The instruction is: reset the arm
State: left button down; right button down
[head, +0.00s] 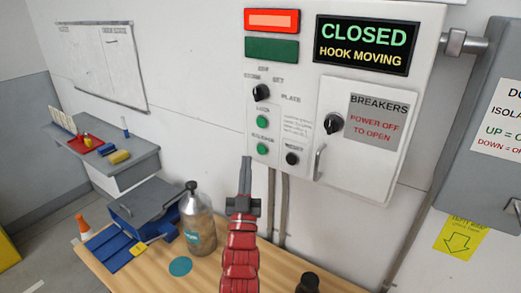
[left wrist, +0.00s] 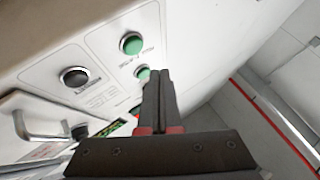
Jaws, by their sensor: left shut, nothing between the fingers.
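A grey control box (head: 310,70) is on the wall. Its sign (head: 366,44) reads CLOSED, HOOK MOVING. A black round button (head: 292,158), whose label seems to read RESET, sits at its lower middle; it also shows in the left wrist view (left wrist: 75,76). Left of it are a lower green button (head: 262,149) and an upper green button (head: 262,121).
The breaker door (head: 350,170) with a handle (head: 319,161) is right of the buttons. A grey shelf (head: 130,170) is at left.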

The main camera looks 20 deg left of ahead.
pick_arm(q)
jog(key=shift+s+a, duration=0.1)
jog(key=shift+s, duration=0.9)
